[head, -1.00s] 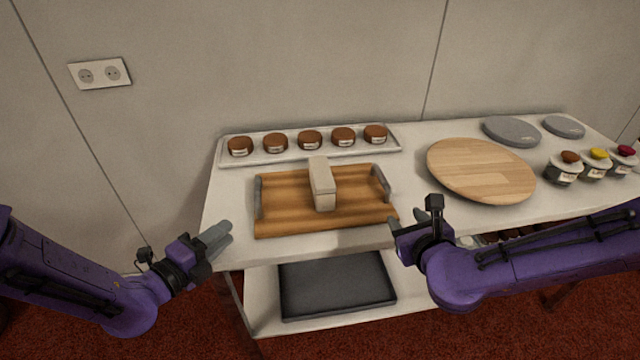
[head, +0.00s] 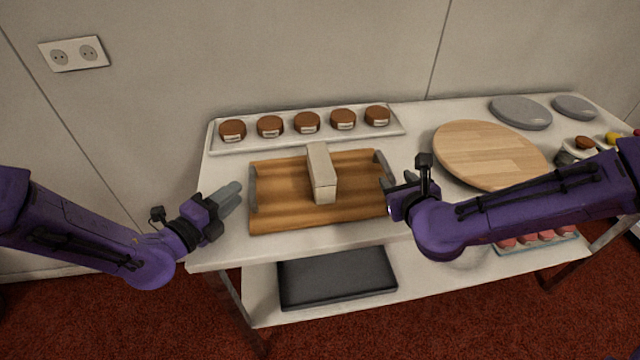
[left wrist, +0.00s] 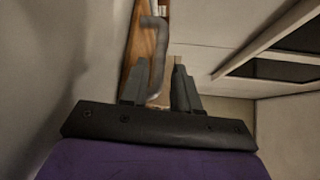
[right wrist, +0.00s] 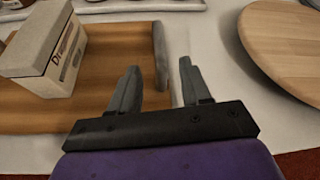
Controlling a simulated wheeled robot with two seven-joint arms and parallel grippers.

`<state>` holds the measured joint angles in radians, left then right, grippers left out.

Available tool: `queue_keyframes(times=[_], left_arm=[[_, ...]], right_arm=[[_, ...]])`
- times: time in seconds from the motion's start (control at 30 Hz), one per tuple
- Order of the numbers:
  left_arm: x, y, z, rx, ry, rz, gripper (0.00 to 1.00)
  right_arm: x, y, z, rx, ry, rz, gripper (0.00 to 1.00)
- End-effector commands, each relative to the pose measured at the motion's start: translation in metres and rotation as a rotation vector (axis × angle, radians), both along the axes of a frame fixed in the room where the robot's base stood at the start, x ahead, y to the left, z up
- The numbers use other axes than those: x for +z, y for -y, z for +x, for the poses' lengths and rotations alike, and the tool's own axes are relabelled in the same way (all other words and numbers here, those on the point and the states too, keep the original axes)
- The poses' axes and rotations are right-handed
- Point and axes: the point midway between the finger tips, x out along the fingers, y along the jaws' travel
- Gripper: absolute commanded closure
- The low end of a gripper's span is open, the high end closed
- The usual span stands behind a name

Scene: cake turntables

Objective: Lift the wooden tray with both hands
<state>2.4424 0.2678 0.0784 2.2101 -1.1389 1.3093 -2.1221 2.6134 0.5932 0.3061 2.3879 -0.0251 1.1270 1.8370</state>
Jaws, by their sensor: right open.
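The wooden tray (head: 275,212) lies on the white table with a grey handle at each short side and a pale box (head: 321,174) standing on it. My left gripper (head: 232,193) is just left of the tray's left handle (head: 253,188). In the left wrist view that handle (left wrist: 153,50) runs up from between the open fingers (left wrist: 160,82). My right gripper (head: 398,183) is open beside the tray's right handle. In the right wrist view the right handle (right wrist: 159,55) stands just ahead, between the lines of the two fingers (right wrist: 160,72), with the gap empty.
A white tray of several brown-lidded jars (head: 215,148) stands behind the wooden tray. A round wooden board (head: 490,155) is close on the right, with grey discs (head: 520,112) behind it. A dark tray (head: 337,280) lies on the lower shelf.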

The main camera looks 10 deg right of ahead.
Motion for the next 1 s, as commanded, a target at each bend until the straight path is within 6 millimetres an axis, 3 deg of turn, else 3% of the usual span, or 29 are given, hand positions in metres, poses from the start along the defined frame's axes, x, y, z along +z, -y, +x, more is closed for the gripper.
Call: queue_keyframes(times=[0.33, 0.77, 0.87, 0.9, 1.0], left_arm=[[-0.007, 0.035, 0.047, 0.000, 0.001, 0.001, 0.70], [-0.008, 0.041, 0.056, 0.001, 0.000, -0.001, 0.70], [-0.008, 0.041, 0.056, 0.001, 0.000, -0.001, 1.00], [-0.008, 0.041, 0.056, 0.001, 0.000, -0.001, 1.00], [-0.008, 0.041, 0.056, 0.001, 0.000, -0.001, 1.00]], right_arm=[[-0.023, 0.000, 0.055, 0.001, 0.000, -0.003, 0.53], [-0.026, 0.000, 0.065, 0.001, 0.000, 0.000, 0.53], [-0.026, 0.000, 0.065, 0.001, 0.000, -0.001, 0.85], [-0.026, 0.000, 0.065, 0.001, 0.000, -0.001, 0.98], [-0.026, 0.000, 0.065, 0.001, 0.000, -0.001, 1.00]])
